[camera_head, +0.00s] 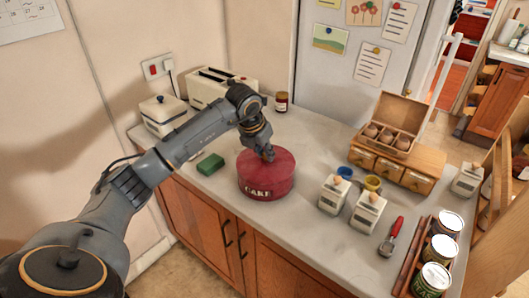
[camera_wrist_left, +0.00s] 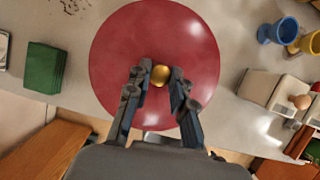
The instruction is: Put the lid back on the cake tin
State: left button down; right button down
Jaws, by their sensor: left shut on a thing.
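The dark red cake tin (camera_head: 258,191), lettered CAKE on its front, stands on the light worktop. Its round red lid (camera_head: 284,163) lies level over the tin's top. I cannot tell whether it is fully seated. In the left wrist view the lid (camera_wrist_left: 120,50) fills the middle, with a gold knob (camera_wrist_left: 160,73) at its centre. My left gripper (camera_head: 267,155) points down at the lid's middle, its fingers shut on the knob from both sides. These fingers also show in the left wrist view (camera_wrist_left: 158,80). My right gripper is not in view.
White canisters (camera_head: 333,194), a blue cup (camera_head: 345,172) and a yellow cup (camera_head: 373,183) stand to the right. A toaster (camera_head: 207,86) and a jar (camera_head: 281,101) stand behind. The worktop's front edge is close to the tin.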

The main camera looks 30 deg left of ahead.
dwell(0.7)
pick_arm(q)
jog(key=c, duration=1.1)
grip_release()
jog(key=shift+o, duration=0.3)
jog(key=o, duration=0.4)
jog(key=shift+f, duration=0.1)
jog(key=shift+o, duration=0.2)
